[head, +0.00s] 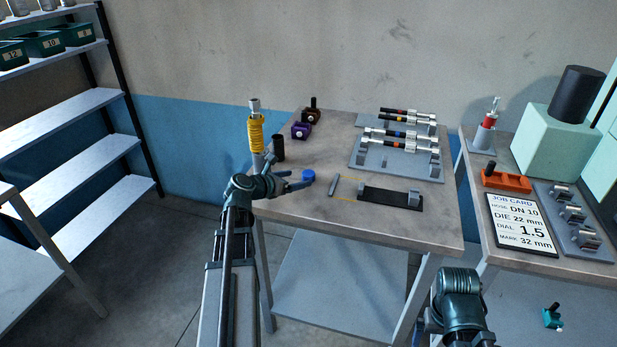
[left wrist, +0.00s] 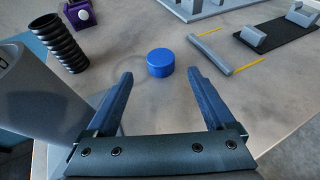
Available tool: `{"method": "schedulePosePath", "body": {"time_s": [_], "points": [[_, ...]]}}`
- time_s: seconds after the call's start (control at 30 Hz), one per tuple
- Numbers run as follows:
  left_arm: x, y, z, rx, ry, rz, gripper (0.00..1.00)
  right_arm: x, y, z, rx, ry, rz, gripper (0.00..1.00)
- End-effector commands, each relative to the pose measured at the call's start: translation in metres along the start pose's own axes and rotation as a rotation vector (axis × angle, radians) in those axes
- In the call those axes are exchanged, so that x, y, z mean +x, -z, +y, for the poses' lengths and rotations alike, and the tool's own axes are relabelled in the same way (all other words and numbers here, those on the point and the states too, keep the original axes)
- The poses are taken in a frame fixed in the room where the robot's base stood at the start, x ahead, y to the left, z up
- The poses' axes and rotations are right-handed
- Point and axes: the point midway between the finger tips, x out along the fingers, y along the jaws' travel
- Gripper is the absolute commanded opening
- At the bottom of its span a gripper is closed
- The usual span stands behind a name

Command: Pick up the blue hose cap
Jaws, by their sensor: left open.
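The blue hose cap (head: 308,176) is a short round cylinder on the near left part of the workbench. It also shows in the left wrist view (left wrist: 160,63), upright on the bench top and just beyond my fingertips. My left gripper (head: 298,182) is open and empty, low over the bench, with its two fingers pointing at the cap. In the left wrist view the cap lies roughly midway between the finger lines. My right arm shows at the lower right, but its gripper fingers are not visible.
A black ribbed cylinder (left wrist: 58,43) and a grey stand holding a yellow tool (head: 256,140) are left of the cap. A hose rack (head: 395,165) is behind.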

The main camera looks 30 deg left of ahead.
Motion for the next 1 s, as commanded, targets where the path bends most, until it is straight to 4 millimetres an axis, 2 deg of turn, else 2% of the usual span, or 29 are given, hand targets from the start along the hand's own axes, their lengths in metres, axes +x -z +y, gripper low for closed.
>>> {"method": "schedulePosePath", "body": {"time_s": [0.3, 0.4, 0.6, 1.0], "points": [[0.044, 0.001, -0.001, 0.002, 0.003, 0.001, 0.88, 0.017, 0.001, -0.002, 0.000, 0.000, 0.000, 1.00], [0.050, -0.001, -0.001, 0.000, 0.001, 0.000, 0.88, 0.018, 0.001, -0.002, 0.000, 0.000, 0.000, 1.00], [0.049, -0.001, -0.002, 0.000, 0.000, 0.000, 0.86, 0.017, 0.001, -0.002, 0.000, 0.000, 0.000, 1.00], [0.049, -0.001, -0.002, 0.000, 0.000, 0.000, 0.14, 0.017, 0.001, -0.002, 0.000, 0.000, 0.000, 1.00]]}}
